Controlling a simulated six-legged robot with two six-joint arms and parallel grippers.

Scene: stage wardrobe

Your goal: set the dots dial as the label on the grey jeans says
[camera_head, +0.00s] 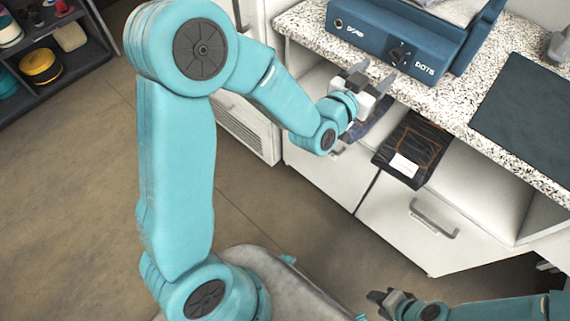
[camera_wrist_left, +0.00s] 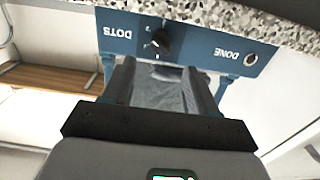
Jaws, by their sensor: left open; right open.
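The dots dial (camera_head: 399,54) is a black knob on the front of a blue box (camera_head: 440,40), beside the word DOTS. It also shows upside down in the wrist view (camera_wrist_left: 161,42), with small pale marks around it; its setting is unclear. My left gripper (camera_head: 375,75) is open and empty, just in front of the panel below the dial, apart from it. Dark folded jeans (camera_head: 420,137) with a white label (camera_head: 404,165) lie in the cabinet below the counter; the writing is too small to read, and their colour is uncertain. My right gripper (camera_head: 378,298) is open, low in the head view.
A DONE button (camera_head: 338,22) sits at the panel's other end. The box stands on a speckled counter (camera_head: 310,22) beside a dark mat (camera_head: 525,115). Another dark garment (camera_head: 372,128) lies partly hidden behind my left gripper. A shelf with spools (camera_head: 45,55) stands far left.

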